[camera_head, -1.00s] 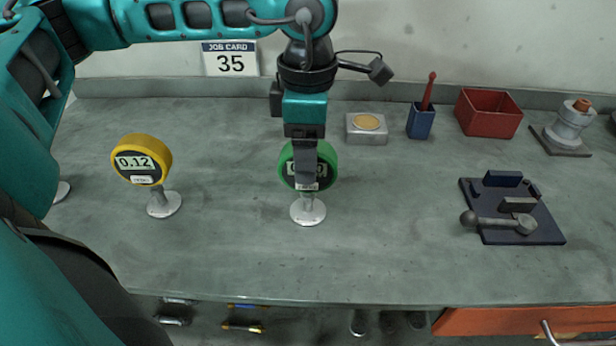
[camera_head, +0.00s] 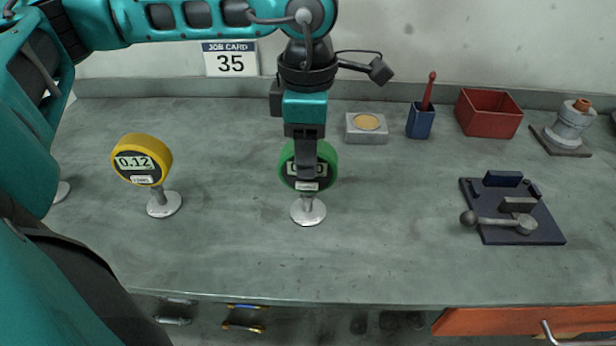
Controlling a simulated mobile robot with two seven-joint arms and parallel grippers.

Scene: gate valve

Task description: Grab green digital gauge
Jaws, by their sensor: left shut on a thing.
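The green digital gauge (camera_head: 327,163) stands upright on its round silver base (camera_head: 308,211) near the middle of the bench. My left gripper (camera_head: 306,180) comes down from above and is shut on the green gauge. Its dark fingers cover the middle of the gauge's face, so most of the reading is hidden. The base appears to rest on the bench top. My right gripper is not in view.
A yellow gauge (camera_head: 142,160) reading 0.12 stands to the left. A grey block with a tan disc (camera_head: 367,127), a blue cup (camera_head: 421,121) and a red bin (camera_head: 488,113) stand behind. A dark plate with a lever (camera_head: 512,211) lies right. The front middle is clear.

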